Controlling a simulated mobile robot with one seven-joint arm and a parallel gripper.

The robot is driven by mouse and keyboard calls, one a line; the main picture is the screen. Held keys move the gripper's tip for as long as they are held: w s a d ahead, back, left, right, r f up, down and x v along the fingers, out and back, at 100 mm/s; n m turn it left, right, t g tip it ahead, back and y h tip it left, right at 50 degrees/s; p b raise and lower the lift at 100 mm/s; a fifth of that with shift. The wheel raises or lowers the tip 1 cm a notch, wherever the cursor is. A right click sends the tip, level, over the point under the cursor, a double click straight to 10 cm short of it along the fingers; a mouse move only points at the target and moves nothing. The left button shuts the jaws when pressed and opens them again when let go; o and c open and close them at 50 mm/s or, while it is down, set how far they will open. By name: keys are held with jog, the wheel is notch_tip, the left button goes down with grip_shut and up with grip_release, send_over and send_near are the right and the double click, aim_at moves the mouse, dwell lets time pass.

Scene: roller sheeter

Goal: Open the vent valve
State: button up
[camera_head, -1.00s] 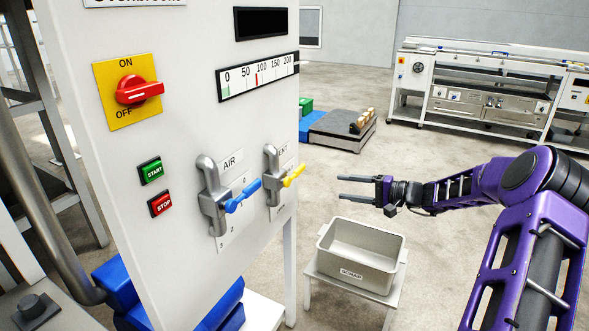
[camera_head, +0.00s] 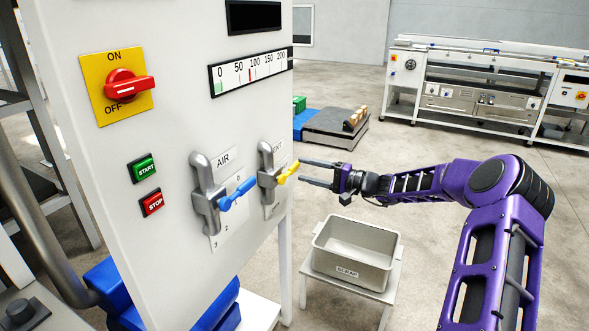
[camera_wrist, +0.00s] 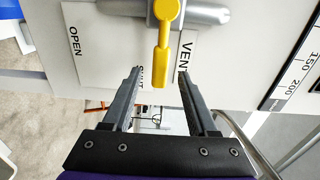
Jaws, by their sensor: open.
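The vent valve has a yellow handle (camera_head: 288,172) on a grey pipe body, on the right side of the white panel. In the wrist view the yellow handle (camera_wrist: 163,45) points down the picture toward my gripper, over a label with OPEN, SHUT and VENT, the SHUT word partly hidden by it. My gripper (camera_head: 302,172) is open, its fingertips just right of the yellow handle in the head view. In the wrist view the two fingers (camera_wrist: 160,72) stand either side of the handle's end, with gaps; I cannot tell the exact depth. Nothing is held.
The air valve with a blue handle (camera_head: 237,194) sits left of the vent valve. The panel (camera_head: 180,130) also carries a red switch (camera_head: 128,86), start and stop buttons and a gauge. A scrap bin (camera_head: 355,255) stands below my arm.

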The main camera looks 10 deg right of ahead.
aim_at(297, 168)
jog(key=shift+x, duration=2.15)
jog(key=shift+c, duration=0.3)
grip_shut()
